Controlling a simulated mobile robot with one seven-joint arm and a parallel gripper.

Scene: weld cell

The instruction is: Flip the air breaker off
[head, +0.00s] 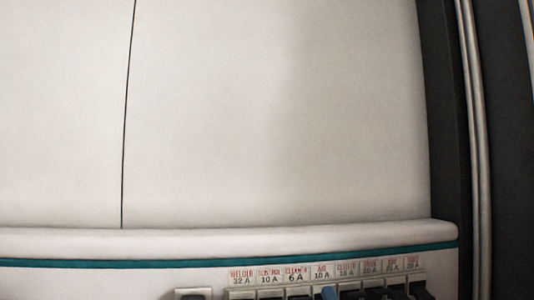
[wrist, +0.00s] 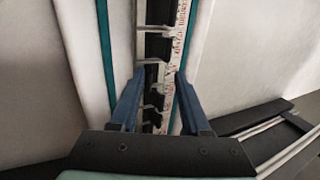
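A row of breakers (head: 375,291) runs along the bottom edge of the head view, with a label above each. The air label (head: 321,272), reading AIR 10 A, is fourth from the left. Below it, a blue fingertip of my gripper (head: 328,292) covers part of the air breaker, so its lever position cannot be told. In the wrist view my gripper (wrist: 159,75) is open, with its two blue fingers apart on either side of the breaker strip (wrist: 152,45). Nothing is seen held between them. Whether a fingertip touches a lever cannot be told.
A plain pale panel (head: 270,110) fills the space above the breakers. A ledge (head: 230,240) with a teal stripe juts out just over the labels. A dark upright with a metal pipe (head: 474,150) stands at the right.

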